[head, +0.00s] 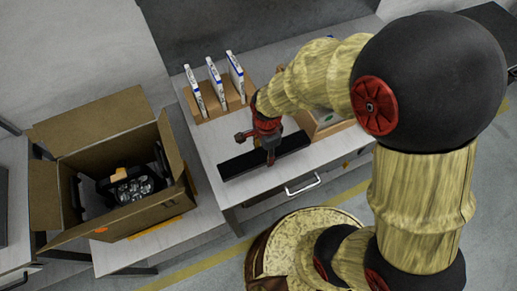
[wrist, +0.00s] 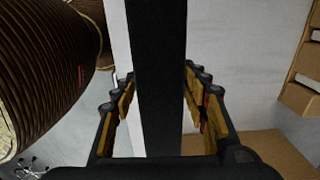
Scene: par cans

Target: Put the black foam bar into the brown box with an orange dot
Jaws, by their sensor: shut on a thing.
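The black foam bar (head: 240,163) is long and flat and lies along the front edge of the white table. My gripper (head: 271,152) points down at the bar's middle and is shut on it. In the wrist view the bar (wrist: 158,70) runs between the two fingers of my gripper (wrist: 160,115). I cannot tell whether the bar is lifted off the table. The open brown box (head: 145,213) stands to the left, with an orange dot (head: 101,230) on its front wall. A black lamp with yellow parts (head: 131,186) lies inside it.
A wooden rack (head: 215,107) with upright white cards stands behind the bar. A wooden tray (head: 329,127) sits to the right, partly behind my arm. The box's raised flaps (head: 90,121) stand open. The tabletop (head: 209,138) left of my gripper is clear.

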